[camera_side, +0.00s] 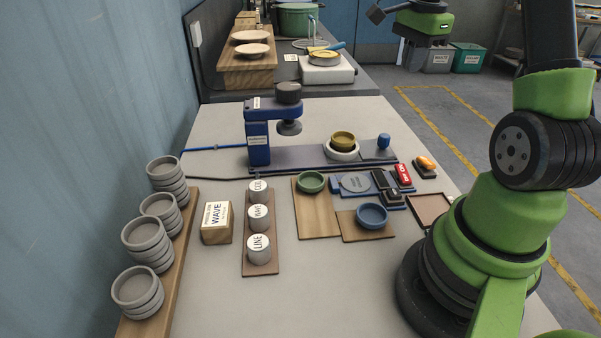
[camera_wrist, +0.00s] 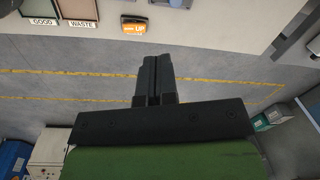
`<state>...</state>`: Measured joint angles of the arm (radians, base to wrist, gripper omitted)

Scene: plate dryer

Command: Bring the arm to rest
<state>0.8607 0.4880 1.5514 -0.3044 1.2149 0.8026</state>
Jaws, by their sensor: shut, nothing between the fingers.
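My gripper (camera_wrist: 152,62) shows in the wrist view with its two dark fingers together and nothing between them. It hangs over the grey floor, beyond the edge of the workbench. In the side view my green and black wrist part (camera_side: 424,24) is raised high at the top, well above and behind the bench, clear of everything on it. The fingers themselves are hard to make out in that view.
The bench (camera_side: 310,270) bears stacked grey dishes (camera_side: 137,287), labelled cylinders (camera_side: 259,249), a blue press (camera_side: 258,135), a green dish (camera_side: 311,181) and a blue dish (camera_side: 372,215). An orange block (camera_wrist: 134,27) lies near the bench edge. Floor around my gripper is open.

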